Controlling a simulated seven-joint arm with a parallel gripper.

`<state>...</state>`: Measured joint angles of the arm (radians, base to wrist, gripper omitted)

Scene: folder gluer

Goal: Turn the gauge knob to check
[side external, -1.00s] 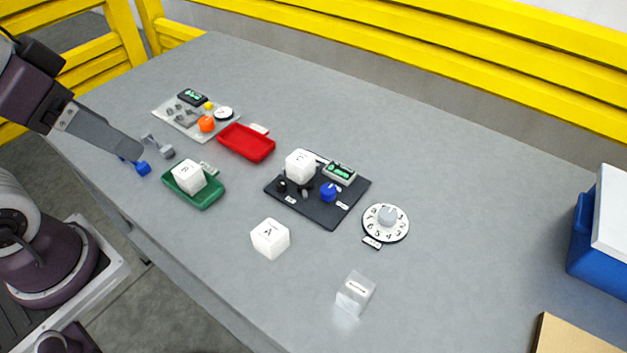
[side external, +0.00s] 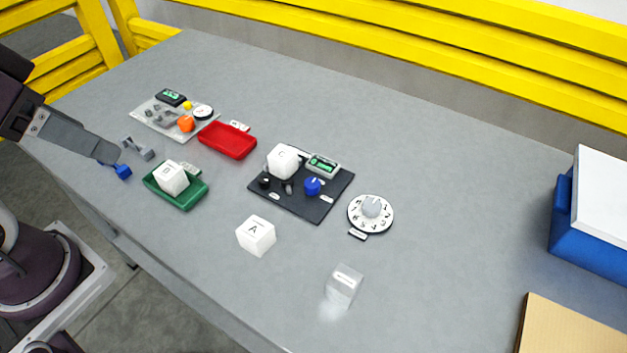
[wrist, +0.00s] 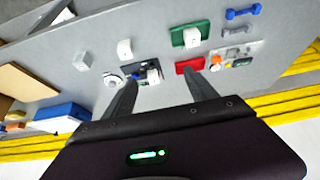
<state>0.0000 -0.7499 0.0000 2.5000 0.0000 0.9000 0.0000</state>
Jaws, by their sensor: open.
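A black panel (side external: 302,208) lies mid-table. It carries a blue knob (side external: 313,186), a small black knob (side external: 264,182), a green-lit display (side external: 322,164) and a white cube marked C (side external: 282,160). To its right is a separate round white dial (side external: 371,214) with numbers around a grey knob. I cannot tell which knob is the gauge knob. My gripper (side external: 112,158) is at the left in the side view, well away from both. In the wrist view my gripper (wrist: 160,92) has its fingers spread with nothing between them; the left finger partly overlaps the dial area.
Left of the panel are a red tray (side external: 228,141), a green tray (side external: 184,201) holding a white cube (side external: 171,178), and a pale panel (side external: 150,118). Cube A (side external: 256,235) and a clear block (side external: 344,286) stand in front. A blue bin (side external: 590,240) is at right.

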